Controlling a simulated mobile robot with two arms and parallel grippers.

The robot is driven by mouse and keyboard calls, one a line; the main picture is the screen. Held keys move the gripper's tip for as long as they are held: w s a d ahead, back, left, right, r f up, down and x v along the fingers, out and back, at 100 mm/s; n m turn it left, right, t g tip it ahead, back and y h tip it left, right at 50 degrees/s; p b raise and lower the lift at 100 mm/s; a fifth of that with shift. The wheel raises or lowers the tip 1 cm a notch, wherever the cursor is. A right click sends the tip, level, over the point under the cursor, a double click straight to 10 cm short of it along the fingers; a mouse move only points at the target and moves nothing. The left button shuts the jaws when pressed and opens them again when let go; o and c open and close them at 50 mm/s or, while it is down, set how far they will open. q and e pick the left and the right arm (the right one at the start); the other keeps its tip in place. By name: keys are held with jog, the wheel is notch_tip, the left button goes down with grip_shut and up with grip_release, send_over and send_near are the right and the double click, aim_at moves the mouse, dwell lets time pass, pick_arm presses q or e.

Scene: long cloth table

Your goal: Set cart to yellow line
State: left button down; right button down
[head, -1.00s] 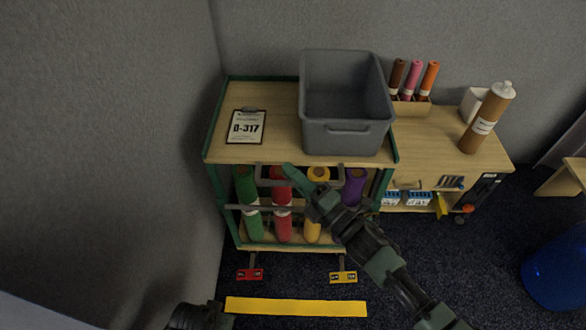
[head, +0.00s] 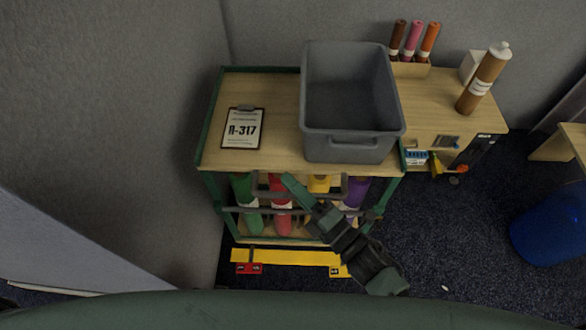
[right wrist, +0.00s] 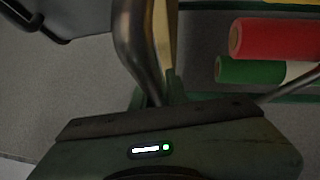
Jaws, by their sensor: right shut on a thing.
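The cart has a wooden top (head: 275,97) in a green frame, with a grey bin and a clipboard on it. Its grey front handle (head: 264,193) faces me. My right gripper (head: 302,194) is shut on this handle; the handle bar also shows in the right wrist view (right wrist: 131,45). The yellow line (head: 290,257) lies on the floor at the cart's front edge. The cart's red pedal (head: 249,268) and yellow pedal (head: 339,271) overlap it in the picture. My left gripper is out of view.
Colored rolls (head: 281,220) stand on the cart's lower shelf. A wall is close on the cart's left. A wooden bench (head: 440,100) with bottles stands at the right. A blue bin (head: 548,228) is further right. Dark carpet (head: 440,240) between is clear.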

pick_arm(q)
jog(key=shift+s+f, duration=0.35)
pick_arm(e)
jog(key=shift+s+f, duration=0.1)
jog(key=shift+s, duration=0.75)
jog(key=c, duration=1.4)
grip_release()
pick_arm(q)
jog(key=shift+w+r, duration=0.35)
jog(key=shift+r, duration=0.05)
pick_arm(e)
jog(key=v, duration=0.7)
jog(key=shift+s+d, duration=0.25)
jog(key=shift+s, duration=0.05)
